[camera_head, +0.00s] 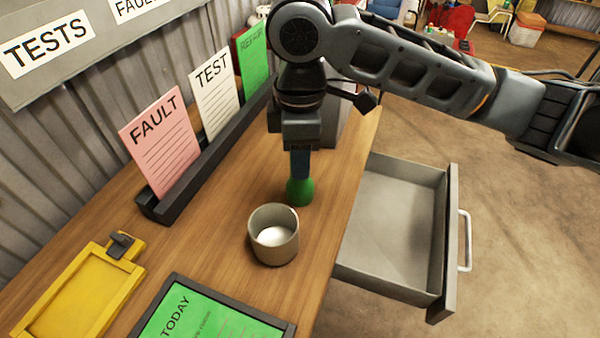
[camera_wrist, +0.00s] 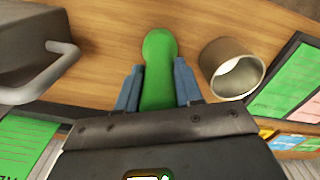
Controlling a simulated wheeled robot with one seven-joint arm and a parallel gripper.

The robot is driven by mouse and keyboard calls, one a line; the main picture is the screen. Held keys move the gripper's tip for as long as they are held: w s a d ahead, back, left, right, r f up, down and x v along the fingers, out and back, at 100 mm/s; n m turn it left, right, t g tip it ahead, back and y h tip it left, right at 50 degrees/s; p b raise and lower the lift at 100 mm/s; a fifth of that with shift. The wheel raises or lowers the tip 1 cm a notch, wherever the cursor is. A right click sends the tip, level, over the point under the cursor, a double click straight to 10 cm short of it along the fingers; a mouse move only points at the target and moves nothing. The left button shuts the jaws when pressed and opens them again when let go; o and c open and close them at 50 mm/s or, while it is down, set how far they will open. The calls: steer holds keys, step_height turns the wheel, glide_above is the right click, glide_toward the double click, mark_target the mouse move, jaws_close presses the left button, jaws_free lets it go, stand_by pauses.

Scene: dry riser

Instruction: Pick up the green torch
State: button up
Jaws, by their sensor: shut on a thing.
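The green torch (camera_head: 300,191) hangs below my gripper (camera_head: 300,165) in the head view, just behind the grey cup. In the wrist view the torch (camera_wrist: 158,70) lies between the two blue fingers of my gripper (camera_wrist: 158,88), which are shut on it. Its rounded end points away from the palm. The upper part of the torch is hidden by the fingers and the palm. I cannot tell whether its lower end touches the wooden table.
An open, empty drawer (camera_head: 448,240) juts out at the right. A card rack (camera_head: 160,207) stands along the wall. A yellow clipboard (camera_head: 75,292) and a dark-framed green TODAY sheet (camera_head: 190,318) lie at the front.

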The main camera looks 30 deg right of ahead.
jaws_close()
steer(key=shift+r, duration=0.1)
